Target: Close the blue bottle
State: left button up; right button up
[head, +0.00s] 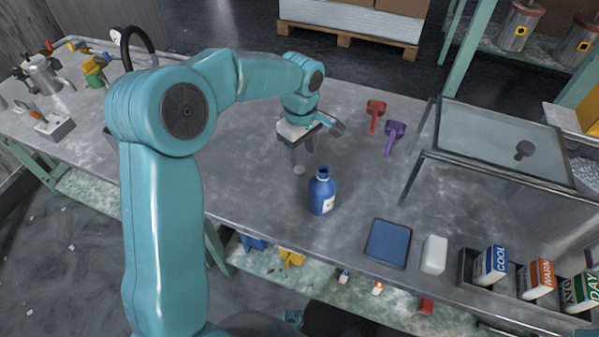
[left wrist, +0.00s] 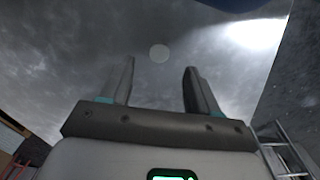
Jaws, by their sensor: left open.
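The blue bottle (head: 322,193) stands upright on the grey metal table, with a pale label low on its side. Its dark neck opening faces up and no cap shows on it. A small pale round disc (head: 299,170) lies on the table to the left of the bottle; I cannot tell for sure that it is the cap. The disc also shows in the left wrist view (left wrist: 159,53), between and beyond the fingertips. My left gripper (head: 302,160) points down above the disc, fingers open and empty. A dark blue edge at the top of the wrist view may be the bottle. My right gripper is out of view.
A red scoop-like tool (head: 376,113) and a purple one (head: 394,136) lie behind right. A blue pad (head: 387,243), a white block (head: 434,254) and labelled cartons (head: 491,264) are at the front right. A raised glass-topped stand (head: 495,140) is at right.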

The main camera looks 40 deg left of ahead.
aim_at(301, 170)
pick_arm(q)
jog(key=shift+f, duration=0.15)
notch_tip(301, 170, down, 5)
jog(key=shift+d+f+b, duration=0.15)
jog(key=shift+b, duration=0.6)
jog(key=c, duration=1.1)
